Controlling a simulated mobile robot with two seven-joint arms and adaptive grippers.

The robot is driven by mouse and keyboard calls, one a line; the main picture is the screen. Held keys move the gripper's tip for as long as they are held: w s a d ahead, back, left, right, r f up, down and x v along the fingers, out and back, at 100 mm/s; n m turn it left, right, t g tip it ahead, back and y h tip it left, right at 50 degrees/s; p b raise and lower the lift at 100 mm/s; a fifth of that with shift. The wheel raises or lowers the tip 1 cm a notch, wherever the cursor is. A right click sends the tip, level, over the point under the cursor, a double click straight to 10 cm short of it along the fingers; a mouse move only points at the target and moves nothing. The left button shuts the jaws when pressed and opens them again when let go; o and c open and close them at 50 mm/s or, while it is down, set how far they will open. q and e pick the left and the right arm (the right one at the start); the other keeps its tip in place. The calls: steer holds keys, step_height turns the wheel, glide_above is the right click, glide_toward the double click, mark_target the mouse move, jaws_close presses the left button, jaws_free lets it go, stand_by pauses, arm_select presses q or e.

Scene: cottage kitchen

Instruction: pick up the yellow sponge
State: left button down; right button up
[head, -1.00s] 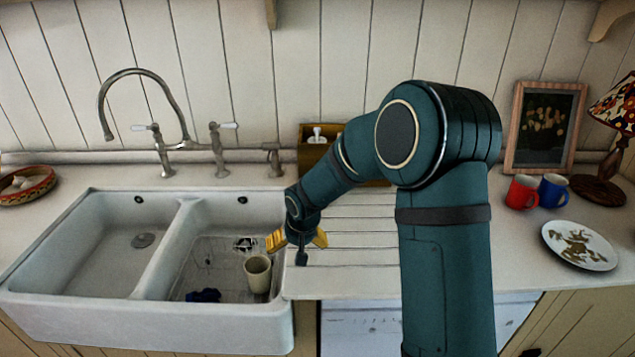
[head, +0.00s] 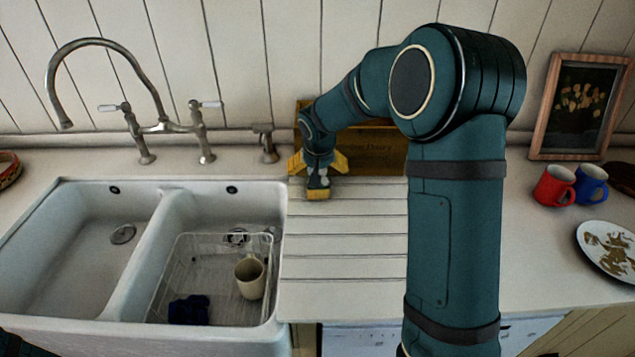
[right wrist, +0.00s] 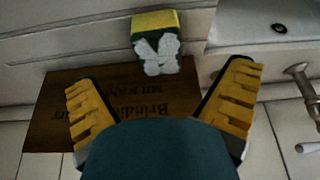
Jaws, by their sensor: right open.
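The yellow sponge (head: 317,194) is at the back left of the grooved drainboard, just in front of a wooden crate. In the right wrist view the sponge (right wrist: 155,22) shows a yellow top, dark green below and a white patterned patch facing the camera. My left gripper is out of view.
The wooden crate (head: 376,153) stands against the wall close behind the sponge. The double sink (head: 178,215) with a wire rack, beige mug (head: 249,276) and dark blue item (head: 188,310) is left. Red (head: 554,186) and blue (head: 591,184) mugs stand right. The front drainboard is clear.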

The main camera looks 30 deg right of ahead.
mark_target(323, 192)
steer(key=x, duration=0.4)
steer(key=shift+w+d+f, duration=0.15)
steer(key=shift+f, duration=0.15)
steer(key=shift+w+d+r+b+x, duration=0.1)
steer(key=shift+w+b+x, duration=0.1)
steer(key=shift+x, duration=0.7)
steer(key=shift+w+d+r+b+x, duration=0.1)
steer(key=shift+b+x, duration=0.05)
steer(key=shift+x, duration=0.7)
steer(key=shift+w+d+b+x, duration=0.1)
steer(key=shift+d+b+x, duration=0.1)
steer(key=shift+x, duration=0.7)
steer(key=c, duration=0.6)
steer(key=shift+c, duration=0.3)
